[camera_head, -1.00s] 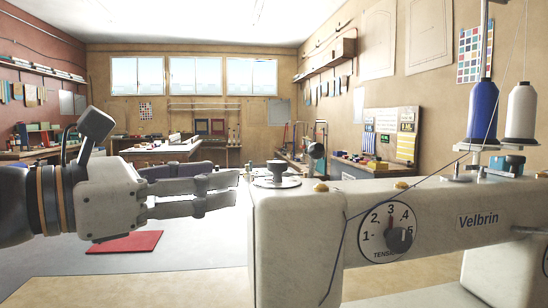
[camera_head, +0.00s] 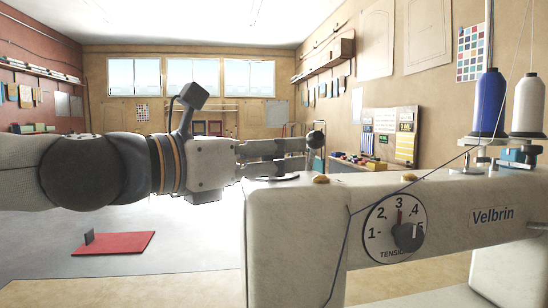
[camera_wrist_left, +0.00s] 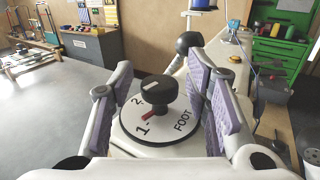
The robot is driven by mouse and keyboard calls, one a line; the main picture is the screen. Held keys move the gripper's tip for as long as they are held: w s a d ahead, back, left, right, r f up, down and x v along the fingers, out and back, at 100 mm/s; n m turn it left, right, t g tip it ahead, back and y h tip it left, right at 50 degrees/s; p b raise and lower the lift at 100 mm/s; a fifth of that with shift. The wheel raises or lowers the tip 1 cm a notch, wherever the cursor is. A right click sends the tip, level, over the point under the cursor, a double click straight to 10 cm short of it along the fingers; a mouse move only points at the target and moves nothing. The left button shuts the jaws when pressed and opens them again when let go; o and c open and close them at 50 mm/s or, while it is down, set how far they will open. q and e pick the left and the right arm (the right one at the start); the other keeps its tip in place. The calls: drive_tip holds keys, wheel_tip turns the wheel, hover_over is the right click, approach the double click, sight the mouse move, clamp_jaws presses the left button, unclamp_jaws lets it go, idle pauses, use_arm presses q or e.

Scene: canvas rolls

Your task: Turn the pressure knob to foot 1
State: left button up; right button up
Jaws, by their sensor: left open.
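The foot pressure knob (camera_wrist_left: 157,92) is black and stands on a round white dial (camera_wrist_left: 168,134) marked FOOT, with 1 and 2 showing. A short red mark on the dial lies close to the 1; other numbers are hidden. The white sewing machine (camera_head: 296,240) carries this dial on top. My left gripper (camera_head: 308,155) is above the machine's left end and hides the knob in the head view. In the left wrist view my left gripper (camera_wrist_left: 160,75) is open, with a purple-padded finger on each side of the knob and gaps showing. My right gripper is out of view.
A tension dial (camera_head: 395,228) is on the machine's front, with a black ball (camera_head: 316,139) above its top. Blue (camera_head: 488,103) and white (camera_head: 527,106) thread spools stand at the right. A thread runs across the front. A red mat (camera_head: 114,256) lies on the floor.

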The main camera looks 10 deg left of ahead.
use_arm(q)
drive_tip(key=shift+r, duration=0.1)
clamp_jaws()
drive_tip(key=shift+s+d+n+t+y+p, duration=0.1)
drive_tip(key=shift+n+t+y+p, duration=0.2)
drive_tip(key=shift+n+t+y, duration=0.8)
drive_tip(key=shift+n+y, duration=0.5)
drive_tip(key=shift+y, duration=0.6)
unclamp_jaws()
